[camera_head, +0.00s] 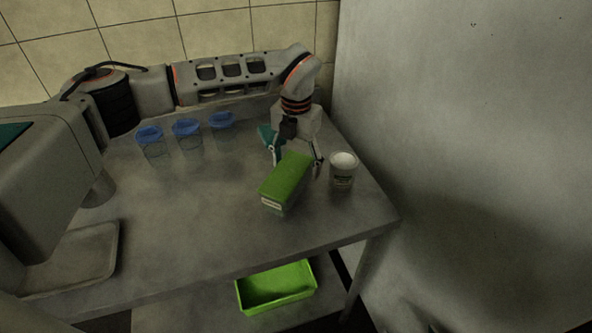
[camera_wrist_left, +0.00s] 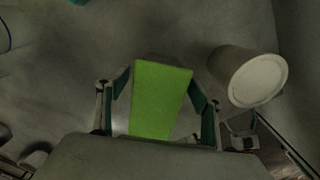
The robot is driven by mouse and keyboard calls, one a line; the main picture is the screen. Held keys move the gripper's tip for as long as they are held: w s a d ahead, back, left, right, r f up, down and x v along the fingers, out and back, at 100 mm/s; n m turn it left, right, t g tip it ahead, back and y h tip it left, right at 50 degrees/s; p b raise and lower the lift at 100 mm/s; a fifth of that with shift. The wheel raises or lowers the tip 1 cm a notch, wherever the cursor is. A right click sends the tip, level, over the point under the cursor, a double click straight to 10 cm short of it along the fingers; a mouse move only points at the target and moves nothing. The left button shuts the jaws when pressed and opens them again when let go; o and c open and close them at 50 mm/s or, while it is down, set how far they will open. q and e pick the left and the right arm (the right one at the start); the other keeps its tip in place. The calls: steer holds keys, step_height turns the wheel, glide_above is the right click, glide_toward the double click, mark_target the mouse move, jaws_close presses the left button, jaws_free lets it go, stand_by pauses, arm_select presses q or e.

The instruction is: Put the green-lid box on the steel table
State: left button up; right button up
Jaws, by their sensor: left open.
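The green-lid box (camera_head: 287,180) stands on the steel table (camera_head: 185,225), towards its right end. Its lid also shows in the left wrist view (camera_wrist_left: 158,98). My left gripper (camera_head: 296,164) is open around the box, with one finger on each side of it. In the left wrist view the fingers (camera_wrist_left: 160,108) flank the lid, and small gaps seem to show at the sides. I cannot tell whether a finger touches the box. The box's underside is hidden. My right gripper is not in view.
A white-lidded tub (camera_head: 343,172) stands close to the right of the box; it also shows in the left wrist view (camera_wrist_left: 247,77). Several blue-lidded containers (camera_head: 187,133) stand at the back. A grey machine and tray (camera_head: 85,255) are at left. A green bin (camera_head: 277,287) sits on the lower shelf. The table's front middle is clear.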

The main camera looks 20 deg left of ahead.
arm_select(q)
step_height(320, 180, up, 10)
steer(key=shift+f, duration=0.2)
stand_by(0.3)
